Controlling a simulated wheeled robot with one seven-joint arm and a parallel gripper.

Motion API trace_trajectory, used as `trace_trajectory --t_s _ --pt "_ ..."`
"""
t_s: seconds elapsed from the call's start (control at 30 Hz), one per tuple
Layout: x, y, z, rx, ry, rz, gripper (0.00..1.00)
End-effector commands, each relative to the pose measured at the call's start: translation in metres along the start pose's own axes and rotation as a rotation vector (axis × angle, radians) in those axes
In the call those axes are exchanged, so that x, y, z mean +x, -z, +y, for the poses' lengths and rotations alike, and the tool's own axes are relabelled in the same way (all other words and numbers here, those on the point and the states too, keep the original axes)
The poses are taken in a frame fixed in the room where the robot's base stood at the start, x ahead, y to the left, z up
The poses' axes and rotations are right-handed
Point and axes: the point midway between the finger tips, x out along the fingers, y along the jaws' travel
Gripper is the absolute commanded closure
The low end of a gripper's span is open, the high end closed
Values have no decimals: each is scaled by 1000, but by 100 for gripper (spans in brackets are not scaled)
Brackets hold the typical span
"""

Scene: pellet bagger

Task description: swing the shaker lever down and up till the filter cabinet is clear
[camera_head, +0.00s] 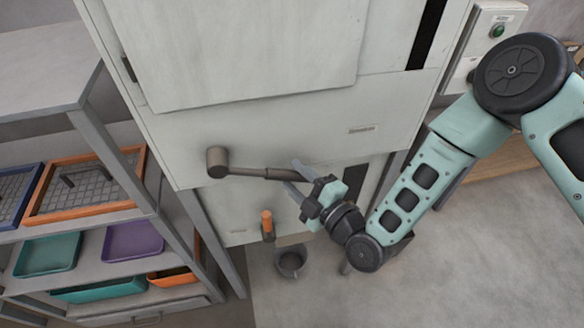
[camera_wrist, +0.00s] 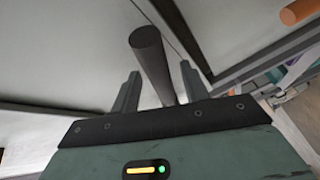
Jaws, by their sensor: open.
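The filter cabinet (camera_head: 320,120) is a tall pale grey box in the head view. The shaker lever (camera_head: 242,171) is a dark bar on its front, running roughly level to the right from a round pivot (camera_head: 217,160). My gripper (camera_head: 291,174) is open at the lever's right end, with one finger above and one below it. In the wrist view the dark round bar of the lever (camera_wrist: 153,62) runs between the open fingers of my gripper (camera_wrist: 160,73). The fingers are not closed on it. The cabinet's inside is hidden.
An orange-topped handle (camera_head: 267,222) sits low on the cabinet, below the lever. A dark bucket (camera_head: 291,262) stands on the floor beneath. A shelf rack (camera_head: 95,118) with several coloured trays is at left.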

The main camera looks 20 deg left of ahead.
Motion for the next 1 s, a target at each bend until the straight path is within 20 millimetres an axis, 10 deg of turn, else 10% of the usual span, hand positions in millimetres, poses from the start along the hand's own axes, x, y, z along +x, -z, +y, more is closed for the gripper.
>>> trace_trajectory --t_s 0.47,0.67,1.0 --pt "17 0 0 0 0 0 55" --pt "17 0 0 0 0 0 100" --pt "16 2 8 -40 18 -5 100"
